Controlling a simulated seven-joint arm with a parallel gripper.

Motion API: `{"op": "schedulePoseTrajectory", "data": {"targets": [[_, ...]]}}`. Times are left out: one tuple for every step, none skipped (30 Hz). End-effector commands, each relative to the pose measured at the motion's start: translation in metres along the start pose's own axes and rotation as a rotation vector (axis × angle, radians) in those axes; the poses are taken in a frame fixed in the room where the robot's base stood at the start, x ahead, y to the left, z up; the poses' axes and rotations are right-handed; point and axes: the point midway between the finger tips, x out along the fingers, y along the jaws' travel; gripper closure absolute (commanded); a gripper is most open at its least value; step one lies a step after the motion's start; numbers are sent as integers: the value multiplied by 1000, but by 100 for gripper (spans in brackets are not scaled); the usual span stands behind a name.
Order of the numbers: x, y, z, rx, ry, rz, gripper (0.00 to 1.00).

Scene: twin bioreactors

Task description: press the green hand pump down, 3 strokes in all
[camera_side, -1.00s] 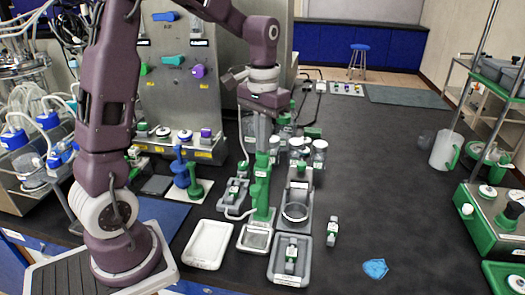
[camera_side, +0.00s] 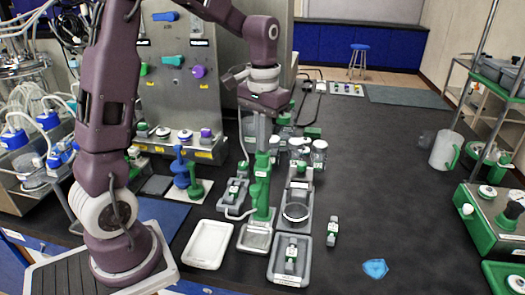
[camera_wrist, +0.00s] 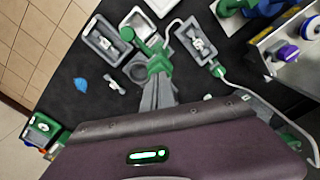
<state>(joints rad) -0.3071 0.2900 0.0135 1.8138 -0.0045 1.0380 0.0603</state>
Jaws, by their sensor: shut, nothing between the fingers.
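The green hand pump (camera_side: 261,190) stands upright on a small grey base among the trays in the middle of the bench. It also shows in the wrist view (camera_wrist: 156,46), beyond my fingers. My gripper (camera_side: 262,148) points straight down over the top of the pump, with its fingers shut and empty. In the wrist view my gripper (camera_wrist: 158,82) meets the green top of the pump. The fingertips appear to touch it, but the exact contact is hidden.
A white tray (camera_side: 193,259) lies left of the pump. A grey tray (camera_side: 275,274) with a green-and-white part lies in front right. A grey holder with a ring (camera_side: 303,190) and several jars (camera_side: 319,155) stand close on the right. The bench farther right is mostly clear.

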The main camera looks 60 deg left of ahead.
Motion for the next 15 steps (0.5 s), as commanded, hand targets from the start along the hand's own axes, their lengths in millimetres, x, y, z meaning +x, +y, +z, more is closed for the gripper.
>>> {"op": "schedulePoseTrajectory", "data": {"targets": [[2, 0, 0, 0, 0, 0, 100], [3, 0, 0, 0, 0, 0, 100], [5, 0, 0, 0, 0, 0, 100], [6, 0, 0, 0, -1, 0, 100], [7, 0, 0, 0, -1, 0, 100], [9, 0, 0, 0, -1, 0, 100], [10, 0, 0, 0, -1, 0, 100], [11, 0, 0, 0, -1, 0, 100], [13, 0, 0, 0, -2, 0, 100], [14, 0, 1, 0, -2, 0, 100], [16, 0, 0, 0, -2, 0, 100], [17, 0, 0, 0, -2, 0, 100], [18, 0, 0, 0, -1, 0, 100], [20, 0, 0, 0, -1, 0, 100], [21, 0, 0, 0, -2, 0, 100]]}}
